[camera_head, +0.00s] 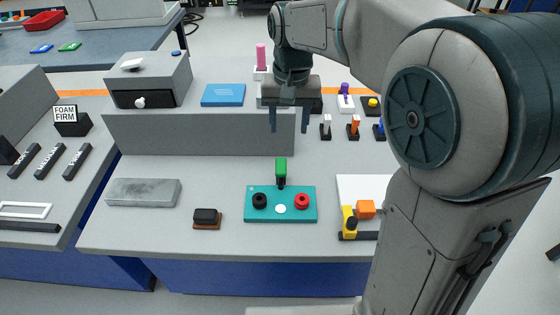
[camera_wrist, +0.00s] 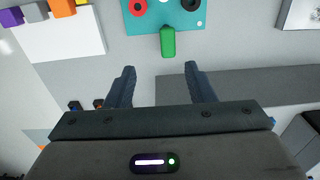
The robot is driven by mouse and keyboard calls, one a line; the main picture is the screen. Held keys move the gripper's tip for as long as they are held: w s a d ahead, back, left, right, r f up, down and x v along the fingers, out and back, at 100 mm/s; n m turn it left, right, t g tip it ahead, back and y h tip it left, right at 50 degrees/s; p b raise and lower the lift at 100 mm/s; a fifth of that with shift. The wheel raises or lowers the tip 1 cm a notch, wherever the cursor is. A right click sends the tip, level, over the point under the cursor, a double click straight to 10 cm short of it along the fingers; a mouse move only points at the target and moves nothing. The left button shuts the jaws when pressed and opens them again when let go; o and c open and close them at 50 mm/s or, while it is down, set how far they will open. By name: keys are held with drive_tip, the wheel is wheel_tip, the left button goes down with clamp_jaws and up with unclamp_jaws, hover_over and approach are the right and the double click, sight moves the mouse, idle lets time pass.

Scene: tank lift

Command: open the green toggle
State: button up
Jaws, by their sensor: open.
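The green toggle (camera_head: 281,168) stands upright at the back edge of a teal panel (camera_head: 271,215) on the grey bench. The panel also carries a black knob (camera_head: 260,200), a red knob (camera_head: 302,201) and a white button (camera_head: 281,209). My gripper (camera_head: 289,130) points down above and behind the toggle, its two fingers apart with nothing between them. In the wrist view, the green toggle (camera_wrist: 168,41) lies ahead of my open fingertips (camera_wrist: 160,68), roughly centred between them and apart from them. My gripper does not touch it.
A raised grey ledge (camera_head: 190,133) runs behind the panel, below my fingers. A grey block (camera_head: 143,192) and a black-topped brown block (camera_head: 206,218) lie to the left. A white board (camera_head: 362,188) with orange and yellow pieces lies right. Small coloured toggles (camera_head: 353,127) stand behind right.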

sight(281, 167)
drive_tip(key=f, duration=0.4)
drive_tip(key=a+f+b, duration=0.1)
drive_tip(key=f, duration=0.4)
drive_tip(key=w+f, duration=0.1)
drive_tip(key=f, duration=0.4)
drive_tip(key=shift+w+a+f, duration=0.1)
drive_tip(key=shift+a+f, duration=0.15)
drive_tip(key=shift+a, duration=0.05)
drive_tip(key=shift+r, duration=0.1)
clamp_jaws()
